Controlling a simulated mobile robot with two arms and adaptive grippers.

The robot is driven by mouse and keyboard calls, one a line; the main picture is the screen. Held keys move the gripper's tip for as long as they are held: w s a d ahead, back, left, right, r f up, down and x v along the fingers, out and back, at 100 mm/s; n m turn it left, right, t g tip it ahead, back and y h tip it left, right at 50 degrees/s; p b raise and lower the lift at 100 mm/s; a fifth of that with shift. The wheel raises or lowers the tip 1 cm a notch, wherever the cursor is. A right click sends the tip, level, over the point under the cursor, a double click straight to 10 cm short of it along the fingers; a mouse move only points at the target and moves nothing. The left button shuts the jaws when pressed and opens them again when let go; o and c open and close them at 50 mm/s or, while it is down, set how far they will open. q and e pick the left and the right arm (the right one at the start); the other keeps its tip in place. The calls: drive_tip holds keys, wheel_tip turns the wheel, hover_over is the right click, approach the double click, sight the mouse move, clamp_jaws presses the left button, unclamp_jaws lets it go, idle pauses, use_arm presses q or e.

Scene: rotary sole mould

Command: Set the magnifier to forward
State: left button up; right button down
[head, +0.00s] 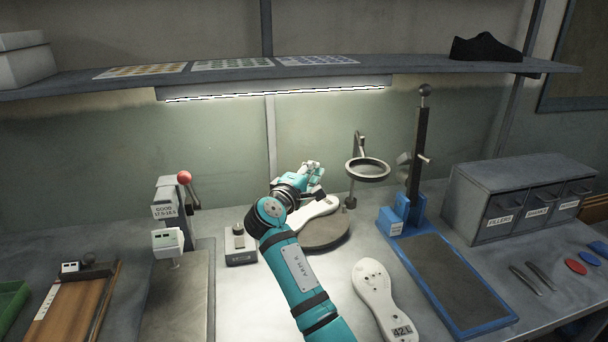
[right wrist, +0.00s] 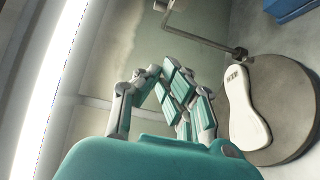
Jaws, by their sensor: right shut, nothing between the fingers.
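The magnifier (head: 367,169) is a dark ring on a bent arm with an upright post, standing at the back behind the round turntable. Its ring is to the right of my right gripper (head: 312,170). In the right wrist view part of its metal arm (right wrist: 205,38) crosses the top. My right gripper is shut and empty, apart from the ring, above the turntable's back left. It also shows in the right wrist view (right wrist: 185,95). A white sole (head: 313,215) lies on the turntable (head: 328,238), partly hidden by my right arm. My left gripper is out of view.
A blue-based press (head: 416,200) with a tall column stands right of the magnifier. A loose white sole (head: 382,297) lies in front. A red-knobbed gauge (head: 170,212) stands left. A shelf (head: 250,78) with a lamp runs above. Grey drawers (head: 485,200) stand at right.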

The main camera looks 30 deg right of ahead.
sight(347, 168)
drive_tip(key=d+p, duration=0.1)
drive_tip(key=d, duration=0.1)
drive_tip(key=s+d+p, duration=0.1)
drive_tip(key=d, duration=0.2)
drive_tip(key=shift+s, duration=0.1)
drive_tip(key=s+d+t+p, duration=0.1)
drive_tip(key=s+d+p, duration=0.1)
drive_tip(key=shift+s+d+r+n+y+p, duration=0.1)
drive_tip(key=shift+s+d+n+y+p, duration=0.2)
drive_tip(key=shift+s+n+y+p, duration=0.1)
drive_tip(key=shift+w, duration=0.1)
idle(0.4)
